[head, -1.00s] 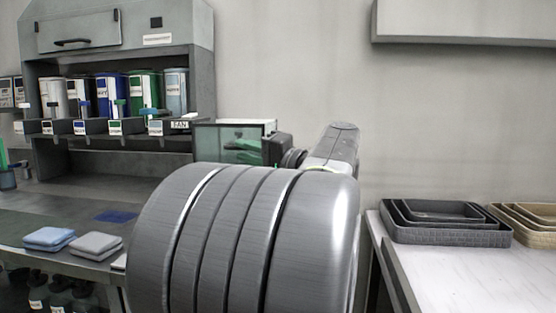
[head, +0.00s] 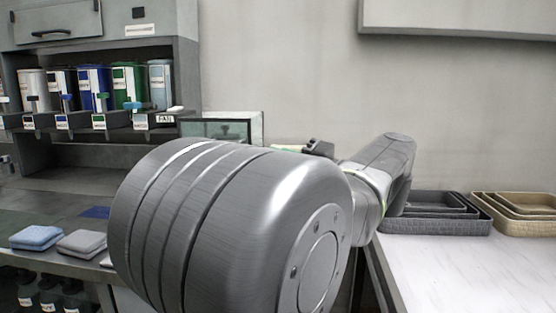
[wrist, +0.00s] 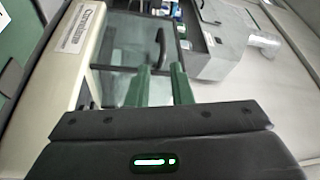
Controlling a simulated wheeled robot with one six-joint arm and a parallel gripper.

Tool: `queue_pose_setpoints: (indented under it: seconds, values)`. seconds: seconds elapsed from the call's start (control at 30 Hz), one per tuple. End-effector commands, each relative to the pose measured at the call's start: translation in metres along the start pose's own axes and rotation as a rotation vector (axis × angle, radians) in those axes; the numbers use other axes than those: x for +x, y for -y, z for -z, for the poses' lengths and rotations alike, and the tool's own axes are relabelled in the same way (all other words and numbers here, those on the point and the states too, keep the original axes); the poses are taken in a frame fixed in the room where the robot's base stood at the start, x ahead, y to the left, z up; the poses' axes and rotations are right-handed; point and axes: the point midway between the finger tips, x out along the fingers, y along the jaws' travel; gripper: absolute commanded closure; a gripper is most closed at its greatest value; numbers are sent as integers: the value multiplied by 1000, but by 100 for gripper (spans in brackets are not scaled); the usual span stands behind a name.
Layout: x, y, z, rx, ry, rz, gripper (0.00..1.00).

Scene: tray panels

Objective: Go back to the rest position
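My gripper (wrist: 160,72) shows in the wrist view as two green fingers with a gap between them and nothing held. In the head view my large grey arm link fills the lower middle. My forearm stretches to the right behind it, and the fingers are too small and partly covered to make out there. A glass-fronted box (head: 218,128) stands behind my arm, its lower part hidden.
A grey shelf unit with several labelled bins (head: 95,88) stands at the left. Blue and grey folded cloths (head: 36,237) lie on the dark bench. Black trays (head: 440,226) and tan trays (head: 510,228) sit on the white table (head: 465,270) at the right.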

Motion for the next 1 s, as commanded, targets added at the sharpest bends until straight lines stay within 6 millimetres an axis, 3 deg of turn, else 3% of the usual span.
queue_pose_setpoints:
  seconds: [0.37,1.0]
  values:
    - [8,-1,0,-1,1,0,80]
    - [96,-1,0,-2,1,1,80]
